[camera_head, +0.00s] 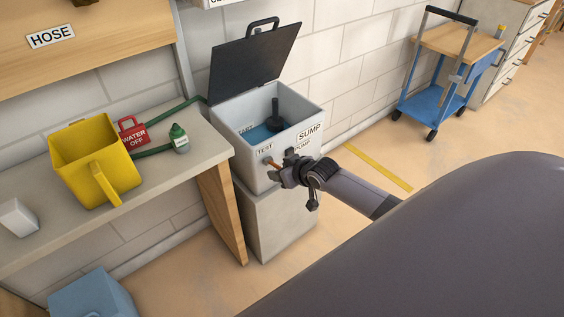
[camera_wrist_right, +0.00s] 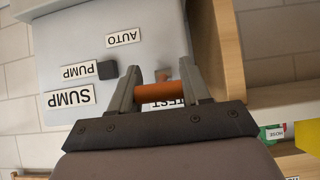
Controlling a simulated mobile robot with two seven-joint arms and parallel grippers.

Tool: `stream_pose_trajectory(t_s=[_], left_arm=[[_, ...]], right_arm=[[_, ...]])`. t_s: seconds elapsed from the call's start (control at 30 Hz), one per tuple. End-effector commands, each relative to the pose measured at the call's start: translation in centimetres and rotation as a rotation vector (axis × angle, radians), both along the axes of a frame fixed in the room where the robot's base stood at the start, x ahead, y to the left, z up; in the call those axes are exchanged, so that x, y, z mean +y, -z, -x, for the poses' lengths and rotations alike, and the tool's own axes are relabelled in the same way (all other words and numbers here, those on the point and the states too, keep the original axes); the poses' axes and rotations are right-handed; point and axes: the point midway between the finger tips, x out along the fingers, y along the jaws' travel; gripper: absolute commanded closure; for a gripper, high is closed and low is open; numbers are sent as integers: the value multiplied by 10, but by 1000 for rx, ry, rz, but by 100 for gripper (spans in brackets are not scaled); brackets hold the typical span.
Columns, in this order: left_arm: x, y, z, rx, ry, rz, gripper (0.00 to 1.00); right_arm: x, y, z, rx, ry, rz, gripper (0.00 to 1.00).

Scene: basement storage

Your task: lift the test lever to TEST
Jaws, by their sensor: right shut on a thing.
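The grey sump box (camera_head: 232,122) stands with its dark lid (camera_head: 252,62) raised; a dark float stem (camera_head: 275,112) rises from blue water inside. The orange test lever (camera_head: 270,163) is on its front face, just under the TEST label (camera_head: 264,149). My right gripper (camera_head: 281,168) reaches in from the right and is shut on the lever. In the right wrist view, which is upside down, the orange lever grip (camera_wrist_right: 163,105) lies between the fingers (camera_wrist_right: 160,82) and partly covers the TEST label. The AUTO label (camera_wrist_right: 123,38) is clear of it. My left gripper is not in view.
A blue cart (camera_head: 433,104) stands at the back right. A yellow floor strip (camera_head: 378,168) crosses open floor.

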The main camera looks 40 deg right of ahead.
Motion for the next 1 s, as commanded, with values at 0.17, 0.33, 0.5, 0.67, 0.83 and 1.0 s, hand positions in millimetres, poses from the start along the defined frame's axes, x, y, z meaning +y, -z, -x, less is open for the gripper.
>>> stream_pose_trajectory(t_s=[0.17,0.33,0.5,0.67,0.83,1.0], left_arm=[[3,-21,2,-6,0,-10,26],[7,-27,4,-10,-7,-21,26],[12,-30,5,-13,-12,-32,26],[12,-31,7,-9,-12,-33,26],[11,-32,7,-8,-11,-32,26],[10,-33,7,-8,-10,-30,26]], right_arm=[[0,-13,-2,108,0,8,100],[0,-17,-4,197,0,15,100],[0,-18,-5,266,1,20,100],[1,-18,-6,300,0,24,100],[1,-18,-5,314,0,25,100],[1,-18,-6,314,0,25,100]])
